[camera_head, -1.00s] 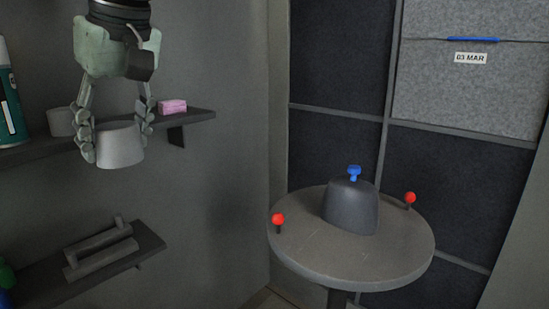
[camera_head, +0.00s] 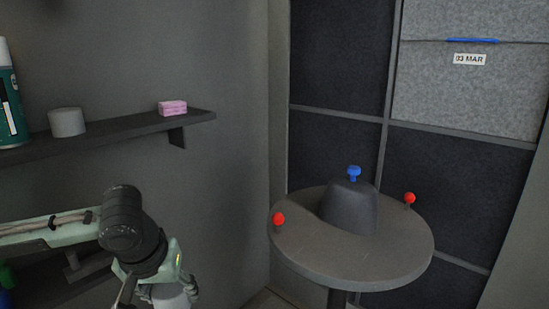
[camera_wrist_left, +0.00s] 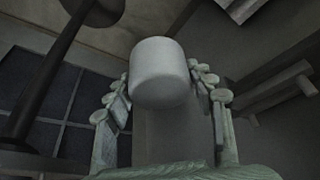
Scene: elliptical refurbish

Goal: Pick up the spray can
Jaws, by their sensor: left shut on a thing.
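The spray can (camera_head: 10,105), teal with a white top, stands upright on the upper shelf at the left edge of the head view, partly cut off. My left gripper (camera_head: 168,293) is low at the bottom of the head view, well below and right of the can. It is shut on a pale grey cylinder (camera_head: 176,301), mostly cut off there. In the left wrist view the grey cylinder (camera_wrist_left: 160,72) sits between the two fingers of my left gripper (camera_wrist_left: 162,84). The spray can does not show in the wrist view. My right gripper is out of view.
The upper shelf (camera_head: 145,132) also holds a pale cylinder (camera_head: 67,122) and a pink block (camera_head: 172,107). My left arm partly covers a lower shelf. A round table (camera_head: 330,255) with a dark dome (camera_head: 348,208) and red knobs (camera_head: 278,219) stands right.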

